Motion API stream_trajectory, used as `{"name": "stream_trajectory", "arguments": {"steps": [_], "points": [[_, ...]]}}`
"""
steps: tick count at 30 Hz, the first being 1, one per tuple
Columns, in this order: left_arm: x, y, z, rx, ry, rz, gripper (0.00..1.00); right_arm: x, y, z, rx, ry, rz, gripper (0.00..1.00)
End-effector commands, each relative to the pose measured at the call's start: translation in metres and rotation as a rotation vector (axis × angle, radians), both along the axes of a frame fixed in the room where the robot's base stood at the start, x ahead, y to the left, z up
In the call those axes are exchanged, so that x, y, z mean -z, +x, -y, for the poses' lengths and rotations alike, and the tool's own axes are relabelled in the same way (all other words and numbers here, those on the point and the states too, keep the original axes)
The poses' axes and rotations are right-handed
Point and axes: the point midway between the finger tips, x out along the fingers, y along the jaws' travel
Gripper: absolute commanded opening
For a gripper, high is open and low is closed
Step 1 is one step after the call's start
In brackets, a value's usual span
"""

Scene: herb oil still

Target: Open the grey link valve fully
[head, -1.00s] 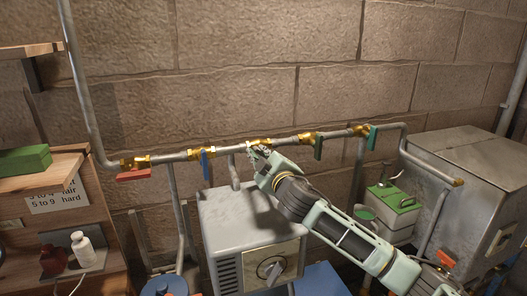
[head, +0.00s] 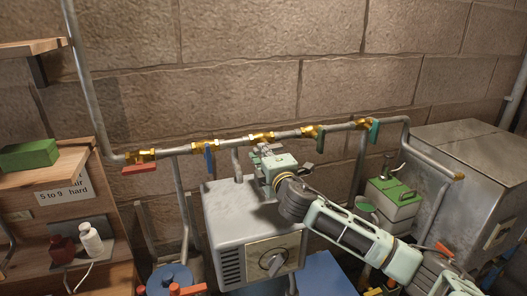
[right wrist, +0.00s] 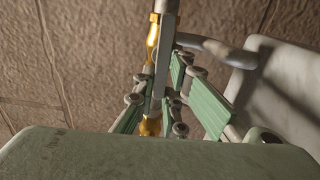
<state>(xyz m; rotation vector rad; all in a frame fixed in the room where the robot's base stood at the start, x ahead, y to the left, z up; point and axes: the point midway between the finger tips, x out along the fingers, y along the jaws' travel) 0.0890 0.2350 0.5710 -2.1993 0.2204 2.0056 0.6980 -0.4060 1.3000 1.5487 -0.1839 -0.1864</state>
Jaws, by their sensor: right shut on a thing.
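The grey link valve is the middle brass valve (head: 262,137) on the wall pipe. My right gripper (head: 267,150) is right at it, reaching up from the lower right. In the right wrist view the green-padded fingers (right wrist: 172,98) are shut on a slim grey handle (right wrist: 161,62). The handle lies nearly in line with the pipe, with brass fittings (right wrist: 152,36) beside it. In the head view the gripper hides most of the handle. My left gripper is not in view.
A grey box with a dial (head: 230,215) stands just below my gripper. A large metal tank (head: 470,155) stands right.

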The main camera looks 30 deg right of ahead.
Motion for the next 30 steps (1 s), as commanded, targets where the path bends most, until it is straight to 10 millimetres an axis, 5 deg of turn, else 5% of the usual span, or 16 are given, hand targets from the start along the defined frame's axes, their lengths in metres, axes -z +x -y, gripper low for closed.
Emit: {"name": "stream_trajectory", "arguments": {"steps": [16,17,22,30], "points": [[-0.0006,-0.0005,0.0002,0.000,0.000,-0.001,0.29,0.0043,-0.0004,-0.0011,-0.002,-0.033,-0.013,0.00],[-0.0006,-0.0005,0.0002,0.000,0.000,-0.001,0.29,0.0043,-0.0004,-0.0011,-0.002,-0.033,-0.013,0.13],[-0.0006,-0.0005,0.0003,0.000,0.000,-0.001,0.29,0.0038,-0.0002,-0.0008,-0.002,-0.030,-0.011,0.28],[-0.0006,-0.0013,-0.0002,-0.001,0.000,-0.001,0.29,0.0020,-0.0001,-0.0004,-0.001,-0.029,-0.009,0.29]]}}
